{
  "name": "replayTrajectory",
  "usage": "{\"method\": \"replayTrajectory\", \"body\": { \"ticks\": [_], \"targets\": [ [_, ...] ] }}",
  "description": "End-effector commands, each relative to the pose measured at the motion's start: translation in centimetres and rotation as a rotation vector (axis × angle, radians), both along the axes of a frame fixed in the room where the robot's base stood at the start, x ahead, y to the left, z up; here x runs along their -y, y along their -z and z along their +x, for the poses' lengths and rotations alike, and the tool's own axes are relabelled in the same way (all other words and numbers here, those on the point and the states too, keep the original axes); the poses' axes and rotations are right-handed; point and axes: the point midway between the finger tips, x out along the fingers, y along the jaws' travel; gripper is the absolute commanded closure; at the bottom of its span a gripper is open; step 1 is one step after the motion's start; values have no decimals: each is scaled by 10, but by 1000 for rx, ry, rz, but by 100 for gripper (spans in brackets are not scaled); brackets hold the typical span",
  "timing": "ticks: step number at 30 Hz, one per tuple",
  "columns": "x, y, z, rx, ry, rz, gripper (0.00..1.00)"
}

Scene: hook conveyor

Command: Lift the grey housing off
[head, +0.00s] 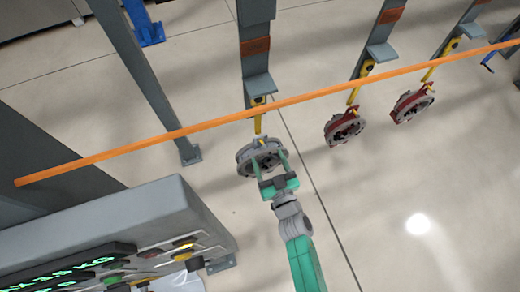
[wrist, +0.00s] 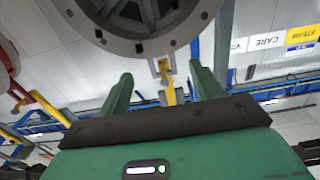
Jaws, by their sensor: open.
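The grey housing (head: 256,154) is a round, ring-like part hanging from a yellow hook (head: 257,118) below the conveyor, left of the red housings in the head view. In the wrist view the housing (wrist: 150,45) fills the top middle, and the yellow hook (wrist: 168,90) shows just below its rim. My gripper (head: 268,162) is at the near side of the grey housing in the head view. In the wrist view its two green fingers (wrist: 162,85) are spread apart, with nothing held between them. Whether the fingers touch the housing I cannot tell.
Two red housings (head: 344,128) (head: 412,105) hang on hooks to the right. An orange rail (head: 200,126) crosses in front of the hangers. A grey control panel (head: 110,225) stands at lower left. The floor at right is clear.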

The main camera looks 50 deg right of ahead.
Motion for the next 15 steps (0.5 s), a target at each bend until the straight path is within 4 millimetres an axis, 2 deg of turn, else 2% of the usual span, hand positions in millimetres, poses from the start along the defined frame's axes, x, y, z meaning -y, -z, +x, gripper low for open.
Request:
{"method": "replayTrajectory", "body": {
  "ticks": [5, 9, 15],
  "targets": [
    [10, -1, 20, 2, 1, -1, 35],
    [12, -2, 27, 2, -1, -1, 35],
    [28, -4, 59, 1, 0, 0, 35]
  ]
}}
